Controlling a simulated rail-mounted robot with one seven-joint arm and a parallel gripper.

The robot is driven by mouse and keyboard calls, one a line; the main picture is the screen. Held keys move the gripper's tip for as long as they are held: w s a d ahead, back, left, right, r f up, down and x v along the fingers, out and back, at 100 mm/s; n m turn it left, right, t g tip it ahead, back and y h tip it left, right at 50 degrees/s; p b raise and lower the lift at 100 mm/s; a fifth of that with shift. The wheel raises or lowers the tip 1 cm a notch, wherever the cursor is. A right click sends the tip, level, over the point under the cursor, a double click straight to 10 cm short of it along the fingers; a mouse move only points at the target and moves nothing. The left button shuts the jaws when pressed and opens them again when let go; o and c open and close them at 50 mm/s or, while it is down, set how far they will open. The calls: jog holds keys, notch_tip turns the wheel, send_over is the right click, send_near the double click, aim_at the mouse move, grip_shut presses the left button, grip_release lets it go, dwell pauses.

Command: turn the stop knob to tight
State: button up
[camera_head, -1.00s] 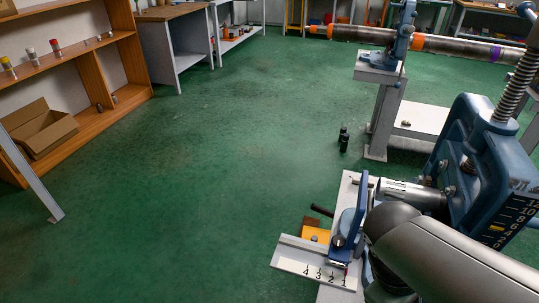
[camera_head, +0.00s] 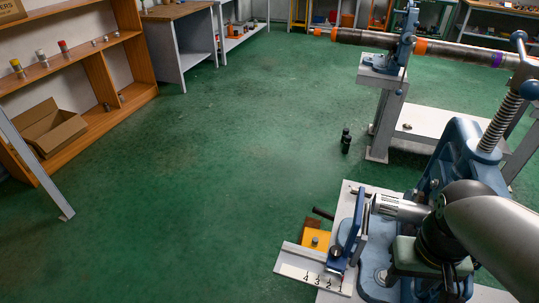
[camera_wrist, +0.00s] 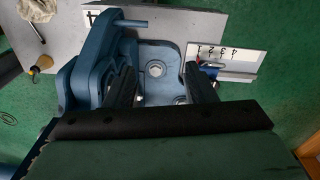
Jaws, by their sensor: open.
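The blue stop stands on a white scale plate with numbers (camera_head: 312,278) at the lower middle of the head view. A dark round knob (camera_head: 336,252) shows on the stop's side; its tightness cannot be told. In the wrist view the scale plate (camera_wrist: 232,55) and the small blue stop (camera_wrist: 209,72) lie just beyond the right finger. My gripper (camera_wrist: 160,92) is open and empty, its two black fingers apart above the blue vise base (camera_wrist: 155,65). In the head view my gripper's body is to the right of the stop, and its fingertips are mostly hidden.
The blue vise frame (camera_head: 450,150) with its screw rises close behind my arm. A metal pipe end (camera_head: 397,208) points toward the stop. The green floor (camera_head: 200,180) to the left is clear.

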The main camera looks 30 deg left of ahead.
jog(key=w+a+r+n+b, duration=0.25)
jog(key=w+a+n, duration=0.25)
jog(key=a, duration=0.4)
jog(key=s+a+n+b, duration=0.2)
jog(key=a+n, duration=0.1)
jog(key=a, duration=0.6)
jog(key=s+a+n+t+b, duration=0.1)
jog(key=a+n, duration=0.3)
jog(key=a, duration=0.5)
jog(key=s+a+r+n+b, duration=0.1)
jog(key=s+a+n+b, duration=0.2)
jog(key=a, duration=0.7)
jog(key=shift+s+n+t+b, duration=0.3)
jog(key=shift+s+n+b, duration=0.1)
jog(key=shift+n, duration=0.1)
jog(key=shift+r, duration=0.1)
